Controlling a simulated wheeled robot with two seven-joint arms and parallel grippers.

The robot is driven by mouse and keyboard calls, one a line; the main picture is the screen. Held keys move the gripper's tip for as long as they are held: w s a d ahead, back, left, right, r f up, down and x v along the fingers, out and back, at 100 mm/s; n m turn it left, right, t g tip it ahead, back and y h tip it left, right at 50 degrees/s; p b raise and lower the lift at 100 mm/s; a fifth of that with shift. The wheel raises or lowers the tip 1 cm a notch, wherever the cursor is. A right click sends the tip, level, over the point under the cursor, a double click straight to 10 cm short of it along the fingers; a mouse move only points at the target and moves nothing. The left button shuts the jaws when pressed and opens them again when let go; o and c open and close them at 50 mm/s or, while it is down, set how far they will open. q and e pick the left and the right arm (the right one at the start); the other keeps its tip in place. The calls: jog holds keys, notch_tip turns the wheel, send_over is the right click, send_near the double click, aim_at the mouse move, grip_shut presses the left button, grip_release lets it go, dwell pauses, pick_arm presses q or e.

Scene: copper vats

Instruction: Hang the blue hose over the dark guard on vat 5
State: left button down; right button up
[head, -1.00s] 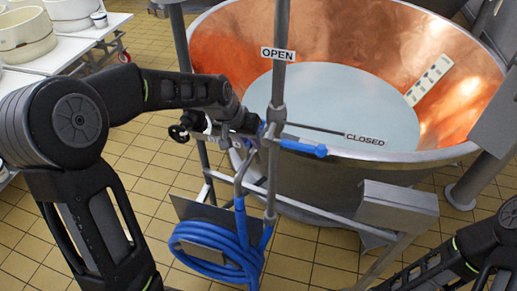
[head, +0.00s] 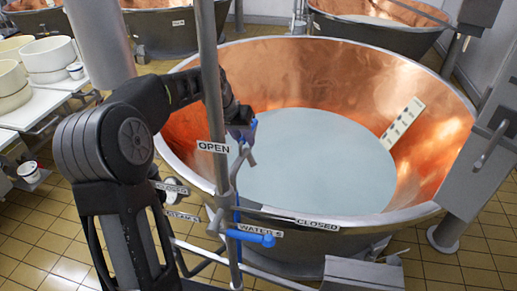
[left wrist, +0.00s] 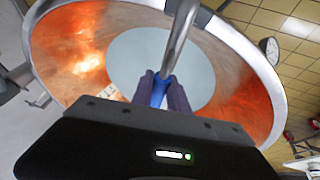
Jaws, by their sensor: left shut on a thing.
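My left gripper (head: 240,130) is shut on the blue hose (head: 254,127), above the near rim of the copper vat (head: 330,60). In the left wrist view the blue hose (left wrist: 160,92) shows between the two fingers (left wrist: 163,96), with a grey metal pipe (left wrist: 181,35) rising just beyond it. A bent grey pipe (head: 240,157) hangs below the gripper in the head view. A blue strand runs down beside the upright post to a blue valve handle (head: 250,237). I cannot pick out the dark guard. My right gripper is out of view.
The upright post (head: 211,80) with OPEN (head: 213,147) and CLOSED (head: 303,219) labels stands close to my left arm. A grey box (head: 362,272) is at the front. More vats stand behind, and white tubs (head: 45,55) on a table at left.

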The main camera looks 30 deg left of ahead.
pick_arm(q)
jog(key=shift+w+r, duration=0.5)
jog(key=shift+w, duration=0.25)
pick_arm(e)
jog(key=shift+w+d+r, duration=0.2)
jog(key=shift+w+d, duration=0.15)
pick_arm(q)
jog(key=shift+s, duration=0.15)
